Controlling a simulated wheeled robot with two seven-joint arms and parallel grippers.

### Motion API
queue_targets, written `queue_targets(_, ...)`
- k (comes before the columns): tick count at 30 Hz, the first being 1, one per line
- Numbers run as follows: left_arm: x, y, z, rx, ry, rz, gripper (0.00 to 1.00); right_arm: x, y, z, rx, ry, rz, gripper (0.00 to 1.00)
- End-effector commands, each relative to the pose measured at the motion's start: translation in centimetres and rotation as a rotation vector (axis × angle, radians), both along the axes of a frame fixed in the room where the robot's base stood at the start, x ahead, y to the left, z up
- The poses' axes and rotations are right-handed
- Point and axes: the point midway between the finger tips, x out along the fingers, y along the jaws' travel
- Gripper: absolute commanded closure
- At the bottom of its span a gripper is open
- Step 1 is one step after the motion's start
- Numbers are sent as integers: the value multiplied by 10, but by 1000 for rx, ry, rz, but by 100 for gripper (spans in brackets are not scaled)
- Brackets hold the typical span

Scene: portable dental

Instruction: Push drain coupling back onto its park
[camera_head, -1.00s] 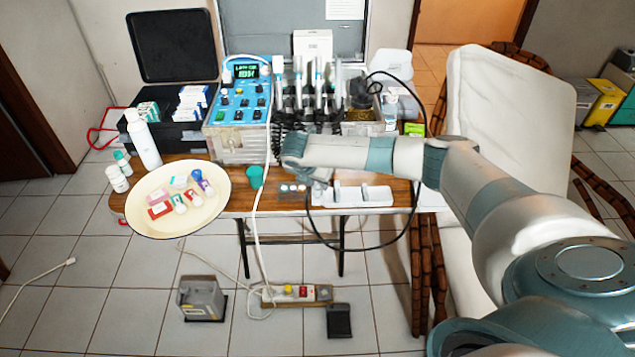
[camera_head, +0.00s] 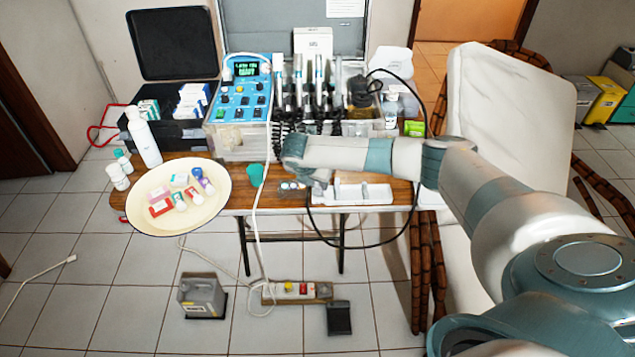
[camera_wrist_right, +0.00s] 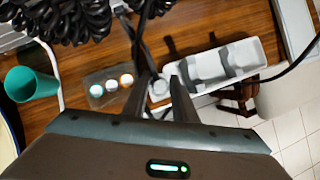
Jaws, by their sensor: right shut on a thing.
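My right gripper (camera_wrist_right: 161,84) points down over the front edge of the table, its two dark fingers closed around a small pale round part that I take to be the drain coupling (camera_wrist_right: 159,89). A dark hose or cord runs up beside it. In the head view my right wrist hides most of the grip. My left gripper is not in view.
A tray with small round pots (camera_wrist_right: 111,86) and a green cup (camera_wrist_right: 30,84) stand left of the fingers. Coiled black cords (camera_wrist_right: 65,18) hang close behind. The blue control unit (camera_head: 240,95) and a cream plate (camera_head: 148,210) are further left. A black cable loops below the table.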

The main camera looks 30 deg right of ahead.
Motion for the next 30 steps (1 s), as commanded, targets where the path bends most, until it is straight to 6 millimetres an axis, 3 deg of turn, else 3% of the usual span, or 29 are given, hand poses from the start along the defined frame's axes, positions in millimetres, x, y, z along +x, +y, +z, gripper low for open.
queue_targets(28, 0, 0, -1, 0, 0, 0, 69, 0, 0, -9, 0, 2, 0, 100)
queue_targets(29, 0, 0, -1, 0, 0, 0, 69, 0, 0, -9, 0, 2, 0, 73)
queue_targets(30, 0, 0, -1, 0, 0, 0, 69, 0, 0, -9, 0, 2, 0, 63)
